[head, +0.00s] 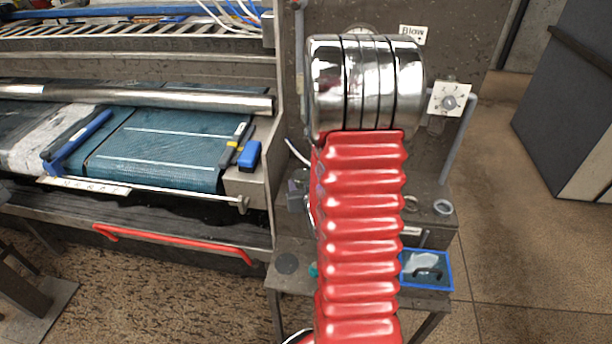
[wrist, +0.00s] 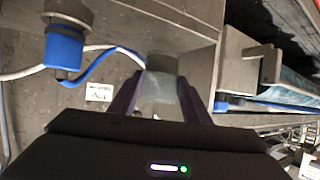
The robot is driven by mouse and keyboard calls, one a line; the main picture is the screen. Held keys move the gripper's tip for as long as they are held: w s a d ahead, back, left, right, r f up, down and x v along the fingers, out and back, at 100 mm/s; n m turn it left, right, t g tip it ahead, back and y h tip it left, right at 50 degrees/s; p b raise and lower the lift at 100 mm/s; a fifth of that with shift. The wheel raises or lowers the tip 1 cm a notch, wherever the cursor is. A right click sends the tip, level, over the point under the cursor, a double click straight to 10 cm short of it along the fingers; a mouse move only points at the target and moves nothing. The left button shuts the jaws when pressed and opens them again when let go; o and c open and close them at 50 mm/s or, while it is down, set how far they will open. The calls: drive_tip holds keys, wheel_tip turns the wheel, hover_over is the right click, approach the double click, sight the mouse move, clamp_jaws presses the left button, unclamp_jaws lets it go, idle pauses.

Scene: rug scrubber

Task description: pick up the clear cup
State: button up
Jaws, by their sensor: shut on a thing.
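The clear cup (wrist: 161,82) is a small, translucent, greyish-green vessel in the middle of the wrist view. My gripper (wrist: 158,100) is shut on it, with one dark purple finger on each side. The lower part of the cup is partly hidden by the gripper's dark body. In the head view my own red and chrome arm stands in front, and I see neither the gripper nor the cup there.
In the head view, a blue tray (head: 427,270) sits on a small metal table right of my arm, with a metal ring (head: 443,207) behind it. The rug machine, with a teal rug (head: 160,145) and blue-handled tools, fills the left. Open floor (head: 530,250) lies right.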

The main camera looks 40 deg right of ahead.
drive_tip(key=shift+s+a, duration=0.9)
drive_tip(key=shift+a, duration=0.25)
